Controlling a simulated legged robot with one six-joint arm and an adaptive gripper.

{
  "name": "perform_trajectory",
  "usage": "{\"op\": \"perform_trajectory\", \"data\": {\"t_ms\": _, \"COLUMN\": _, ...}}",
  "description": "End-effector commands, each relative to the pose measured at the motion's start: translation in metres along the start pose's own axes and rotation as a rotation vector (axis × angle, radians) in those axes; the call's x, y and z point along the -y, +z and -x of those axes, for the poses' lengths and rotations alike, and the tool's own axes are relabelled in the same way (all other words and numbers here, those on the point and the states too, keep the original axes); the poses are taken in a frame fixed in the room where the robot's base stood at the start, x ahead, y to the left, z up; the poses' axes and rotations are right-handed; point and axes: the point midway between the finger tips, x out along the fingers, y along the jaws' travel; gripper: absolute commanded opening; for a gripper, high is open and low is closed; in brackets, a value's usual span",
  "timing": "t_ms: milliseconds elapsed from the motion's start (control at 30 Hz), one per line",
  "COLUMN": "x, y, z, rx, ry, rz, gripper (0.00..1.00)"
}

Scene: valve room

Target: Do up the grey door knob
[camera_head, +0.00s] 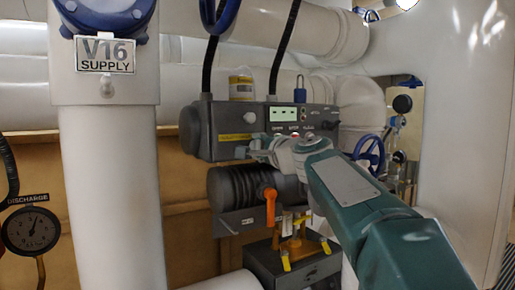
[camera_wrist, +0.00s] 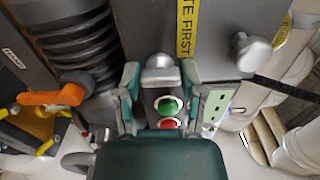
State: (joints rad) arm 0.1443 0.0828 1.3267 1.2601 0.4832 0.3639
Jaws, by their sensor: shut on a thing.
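A rounded grey knob (camera_wrist: 160,68) sits between the two fingers of my gripper (camera_wrist: 161,72) in the wrist view. My gripper is shut on it, with one finger on each side. In the head view my gripper (camera_head: 256,148) is at the lower edge of the grey control box (camera_head: 222,125), and I cannot make out the held knob there. A second grey knob (camera_wrist: 250,52) stands out from the box to the right in the wrist view, apart from my gripper.
A green button (camera_wrist: 168,105) and a red button (camera_wrist: 170,124) lie just below the held knob. An orange lever (camera_head: 269,204) and a ribbed dark cylinder (camera_head: 232,189) are below the box. A thick white pipe (camera_head: 110,190) stands at left, and a blue handwheel (camera_head: 369,153) at right.

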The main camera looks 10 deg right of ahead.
Motion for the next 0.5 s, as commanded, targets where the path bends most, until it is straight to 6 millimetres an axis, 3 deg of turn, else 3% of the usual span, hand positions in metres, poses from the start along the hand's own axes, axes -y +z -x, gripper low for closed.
{"op": "perform_trajectory", "data": {"t_ms": 133, "x": -0.0061, "y": -0.001, "z": -0.002, "rx": 0.001, "ry": 0.011, "rz": -0.003, "gripper": 0.03}}
{"op": "perform_trajectory", "data": {"t_ms": 167, "x": -0.0062, "y": -0.001, "z": -0.0021, "rx": 0.001, "ry": 0.011, "rz": -0.003, "gripper": 0.6}}
{"op": "perform_trajectory", "data": {"t_ms": 200, "x": -0.0062, "y": -0.0011, "z": -0.0021, "rx": 0.001, "ry": 0.012, "rz": -0.003, "gripper": 0.77}}
{"op": "perform_trajectory", "data": {"t_ms": 233, "x": -0.0062, "y": -0.0011, "z": -0.0021, "rx": 0.001, "ry": 0.011, "rz": -0.003, "gripper": 0.86}}
{"op": "perform_trajectory", "data": {"t_ms": 500, "x": -0.0029, "y": -0.0005, "z": -0.001, "rx": 0.001, "ry": 0.005, "rz": -0.001, "gripper": 0.86}}
